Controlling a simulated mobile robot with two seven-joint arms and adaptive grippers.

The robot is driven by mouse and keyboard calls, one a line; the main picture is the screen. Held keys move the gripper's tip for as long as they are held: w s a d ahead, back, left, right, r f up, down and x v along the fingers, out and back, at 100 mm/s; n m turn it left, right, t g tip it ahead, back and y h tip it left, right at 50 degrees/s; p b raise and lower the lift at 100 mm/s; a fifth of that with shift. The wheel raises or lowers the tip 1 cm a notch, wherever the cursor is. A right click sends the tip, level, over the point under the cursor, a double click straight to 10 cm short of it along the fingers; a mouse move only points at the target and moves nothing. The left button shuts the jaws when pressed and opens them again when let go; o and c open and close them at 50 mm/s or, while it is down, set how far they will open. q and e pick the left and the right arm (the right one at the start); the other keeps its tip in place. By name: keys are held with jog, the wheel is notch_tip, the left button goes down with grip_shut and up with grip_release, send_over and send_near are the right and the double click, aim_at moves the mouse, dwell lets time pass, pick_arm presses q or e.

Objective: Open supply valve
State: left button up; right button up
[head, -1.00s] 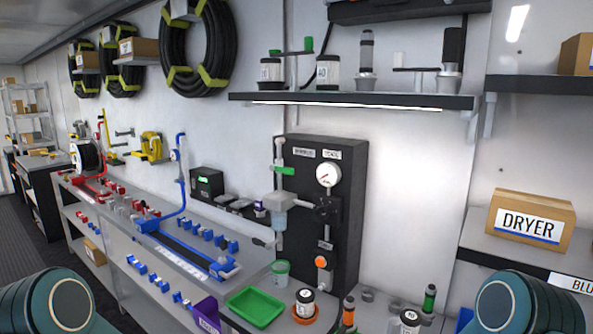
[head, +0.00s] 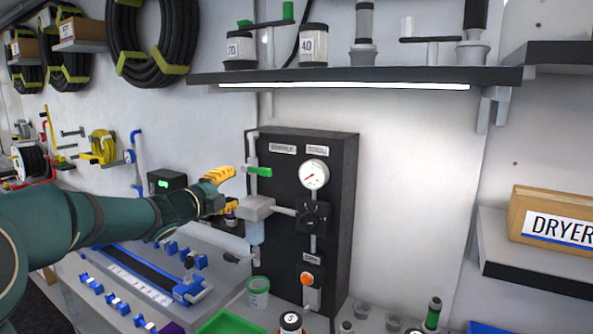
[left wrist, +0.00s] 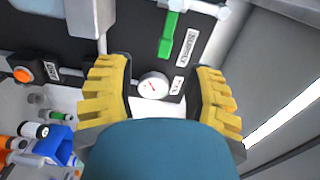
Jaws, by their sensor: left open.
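The supply valve has a green handle (head: 258,171) on a pale vertical pipe at the upper left of the black panel (head: 345,185). In the head view the handle points roughly sideways. In the left wrist view the green handle (left wrist: 169,36) is beside a label reading SUPPLY (left wrist: 187,46). My left gripper (head: 228,188) has yellow fingers and is just left of the handle, apart from it. It is open and empty, with its fingers (left wrist: 160,68) spread wide in the wrist view. My right gripper is not in view.
A round gauge (head: 314,174), a black knob (head: 315,215) and an orange button (head: 307,279) are on the panel. A clear bowl (head: 256,230) hangs below the pipe fitting. A lit shelf (head: 360,78) with jars is above. A green cup (head: 258,290) stands below.

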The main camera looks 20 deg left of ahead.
aim_at(258, 172)
pick_arm(q)
jog(key=shift+m, duration=0.3)
jog(key=w, duration=0.4)
jog(key=w+d, duration=0.1)
jog(key=w, duration=0.4)
jog(key=w+r+p, duration=0.1)
jog(key=w, duration=0.3)
jog(key=shift+w+d, duration=0.15)
jog(key=shift+w, duration=0.25)
grip_shut()
jog(key=shift+w, duration=0.1)
